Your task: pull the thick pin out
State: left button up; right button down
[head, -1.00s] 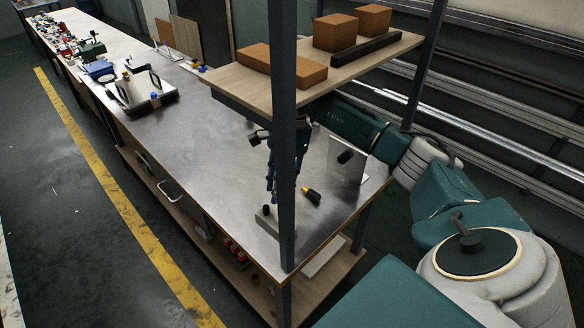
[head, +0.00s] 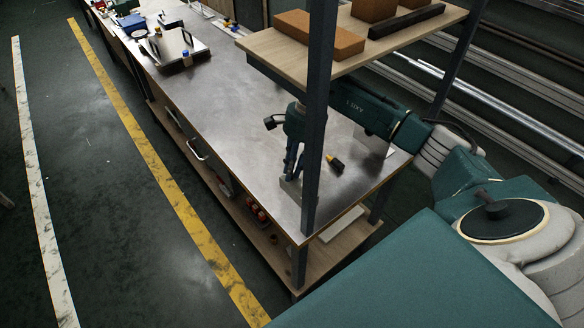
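A small grey block (head: 291,189) sits near the front edge of the metal bench top, by the dark shelf post. A black pin head stood up from it in the earlier frame; now my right gripper (head: 290,176) hides it. The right gripper points down, its fingertips low at the top of the block. Whether its fingers are closed on the pin is too small to tell. The post stands just right of the gripper. My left gripper is not in view.
A yellow and black object (head: 335,164) lies on the bench (head: 222,96) right of the gripper. A pale upright plate (head: 372,142) stands behind it. A wooden shelf (head: 290,52) with orange blocks (head: 320,35) hangs above my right arm.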

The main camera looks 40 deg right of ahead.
jog(key=c, duration=2.3)
grip_release()
grip_shut()
jog(key=shift+r, duration=0.75)
jog(key=shift+r+p, duration=0.55)
jog(key=shift+r, duration=0.85)
